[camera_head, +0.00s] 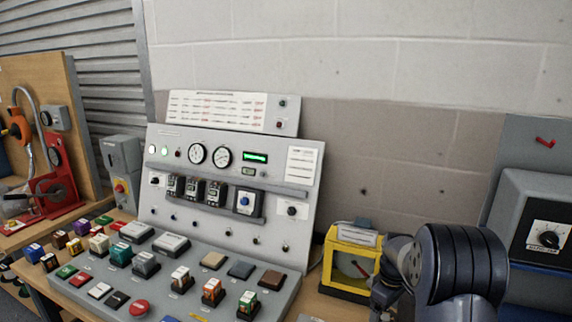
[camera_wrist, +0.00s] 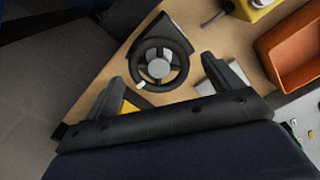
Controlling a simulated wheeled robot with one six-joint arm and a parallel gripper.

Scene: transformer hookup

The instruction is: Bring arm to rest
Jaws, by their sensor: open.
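My arm shows as dark rounded links at the lower right of the head view, in front of the bench. My gripper is outside the head view. In the wrist view my gripper (camera_wrist: 165,80) has its two dark fingers spread wide apart, with nothing held between them. Past the fingers, a black handwheel (camera_wrist: 158,66) with a grey hub sits on the wooden bench top (camera_wrist: 120,65). I cannot tell the exact gap between the fingers and the wheel.
A grey control panel (camera_head: 225,215) with gauges and several coloured blocks fills the bench middle. A yellow-framed box (camera_head: 350,262) stands beside my arm. A grey dial unit (camera_head: 540,235) is at the right. An orange bin (camera_wrist: 295,50) and open floor (camera_wrist: 45,80) show in the wrist view.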

